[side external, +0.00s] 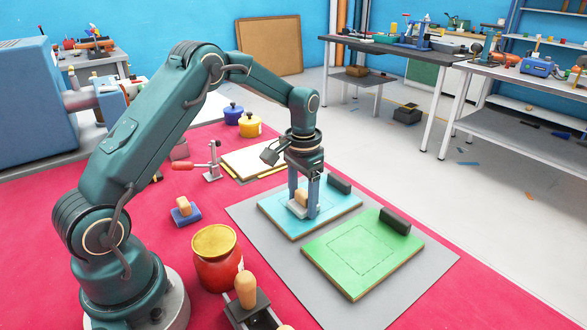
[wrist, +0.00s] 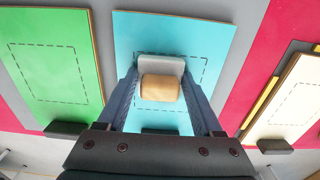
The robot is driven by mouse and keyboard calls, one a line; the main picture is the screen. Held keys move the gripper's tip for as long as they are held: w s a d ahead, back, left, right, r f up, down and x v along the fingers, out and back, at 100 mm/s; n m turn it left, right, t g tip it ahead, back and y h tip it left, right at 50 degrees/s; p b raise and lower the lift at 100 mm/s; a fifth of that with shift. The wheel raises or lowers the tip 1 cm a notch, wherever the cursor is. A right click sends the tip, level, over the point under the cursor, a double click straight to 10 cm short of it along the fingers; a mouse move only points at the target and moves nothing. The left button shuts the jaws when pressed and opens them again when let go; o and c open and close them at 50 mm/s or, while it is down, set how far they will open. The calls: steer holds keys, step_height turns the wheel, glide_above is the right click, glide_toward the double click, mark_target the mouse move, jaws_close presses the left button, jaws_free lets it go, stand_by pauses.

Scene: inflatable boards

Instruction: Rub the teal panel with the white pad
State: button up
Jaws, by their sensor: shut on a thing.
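The teal panel (side external: 333,210) lies on a grey mat beside the green panel, with a dashed rectangle marked on it. It fills the middle of the wrist view (wrist: 200,32). The white pad (side external: 296,211) has a tan wooden handle (side external: 300,197) and is down at the panel, within or across the dashed outline; exact contact is hard to tell. My gripper (side external: 305,208) points downward over the teal panel with its fingers on either side of the handle, shut on it. In the wrist view the pad (wrist: 160,64) shows just beyond the handle (wrist: 160,88).
A green panel (side external: 362,255) with a dark block lies to the right on the grey mat (side external: 425,262). A cream panel (side external: 250,158) lies behind. A red jar (side external: 216,262), a blue pad with a handle (side external: 185,212) and a toggle clamp (side external: 210,165) stand on the red surface.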

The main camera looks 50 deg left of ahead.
mark_target(283, 209)
steer(key=shift+s+f, duration=0.2)
steer(key=shift+s, duration=1.5)
steer(key=shift+a, duration=1.2)
steer(key=shift+w+r, duration=0.2)
steer(key=shift+w, duration=3.2)
